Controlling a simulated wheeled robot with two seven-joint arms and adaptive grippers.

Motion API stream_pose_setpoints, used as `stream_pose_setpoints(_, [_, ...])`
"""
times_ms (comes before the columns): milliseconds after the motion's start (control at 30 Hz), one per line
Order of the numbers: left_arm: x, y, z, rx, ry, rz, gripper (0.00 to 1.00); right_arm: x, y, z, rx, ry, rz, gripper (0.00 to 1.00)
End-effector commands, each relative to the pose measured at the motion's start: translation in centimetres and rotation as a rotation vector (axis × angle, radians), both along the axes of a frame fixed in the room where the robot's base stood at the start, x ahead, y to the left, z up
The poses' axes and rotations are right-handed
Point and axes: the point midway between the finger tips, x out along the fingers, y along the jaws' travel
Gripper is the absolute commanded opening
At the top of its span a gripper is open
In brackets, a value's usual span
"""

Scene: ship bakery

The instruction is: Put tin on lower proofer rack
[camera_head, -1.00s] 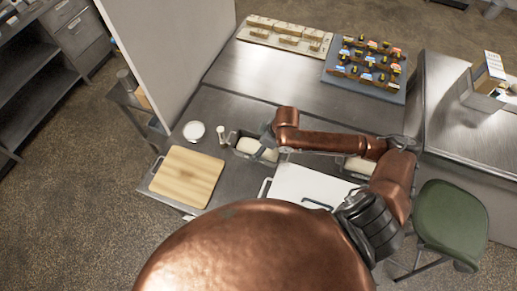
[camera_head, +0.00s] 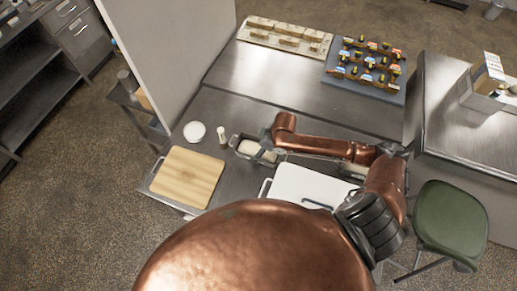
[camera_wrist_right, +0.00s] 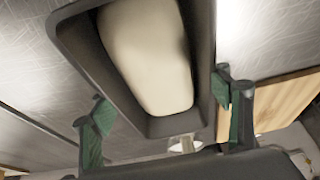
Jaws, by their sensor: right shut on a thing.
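A dark oblong tin (camera_head: 238,151) holding pale dough (camera_head: 250,147) is near the middle of the head view, by the worktop. My right gripper (camera_head: 267,146) is shut on it, reaching over from the right. In the right wrist view the tin (camera_wrist_right: 80,42) fills the upper middle, with the dough (camera_wrist_right: 150,60) inside. The green-padded fingers of the right gripper (camera_wrist_right: 165,125) stand on either side of its near end. A second tin is mostly hidden behind my right arm, with only a pale bit showing. My left gripper is not in view. I cannot identify the lower proofer rack.
A wooden board (camera_head: 187,177), white bowl (camera_head: 194,132) and small shaker (camera_head: 222,135) are left of the tin. A white panel with handles (camera_head: 300,183) is in front. Trays of goods (camera_head: 285,37) (camera_head: 364,84) stand behind, past clear steel worktop (camera_head: 270,85). A green stool (camera_head: 448,222) is right.

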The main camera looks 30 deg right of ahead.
Motion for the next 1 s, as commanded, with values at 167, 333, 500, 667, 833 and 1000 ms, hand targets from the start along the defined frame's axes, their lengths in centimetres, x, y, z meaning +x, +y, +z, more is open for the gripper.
stream_pose_setpoints(167, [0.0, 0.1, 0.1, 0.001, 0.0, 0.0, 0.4, 0.0, 0.0, -0.2, 0.0, 0.0, 0.0, 0.75])
stream_pose_setpoints(333, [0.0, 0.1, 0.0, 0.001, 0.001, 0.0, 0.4, 0.0, 0.0, -0.2, 0.0, 0.0, 0.0, 0.86])
stream_pose_setpoints(500, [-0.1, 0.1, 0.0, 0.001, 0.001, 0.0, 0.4, 0.0, 0.0, -0.2, 0.0, 0.0, 0.0, 0.88])
stream_pose_setpoints(667, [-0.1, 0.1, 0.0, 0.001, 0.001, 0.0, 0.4, 0.0, 0.0, -0.1, 0.0, 0.0, 0.001, 0.88])
stream_pose_setpoints(833, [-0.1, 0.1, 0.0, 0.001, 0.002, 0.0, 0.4, -0.4, -0.5, 1.5, -0.002, -0.002, 0.001, 0.88])
stream_pose_setpoints(1000, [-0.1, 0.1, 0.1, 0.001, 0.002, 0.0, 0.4, -1.4, -1.4, 4.8, -0.003, -0.002, 0.001, 0.88])
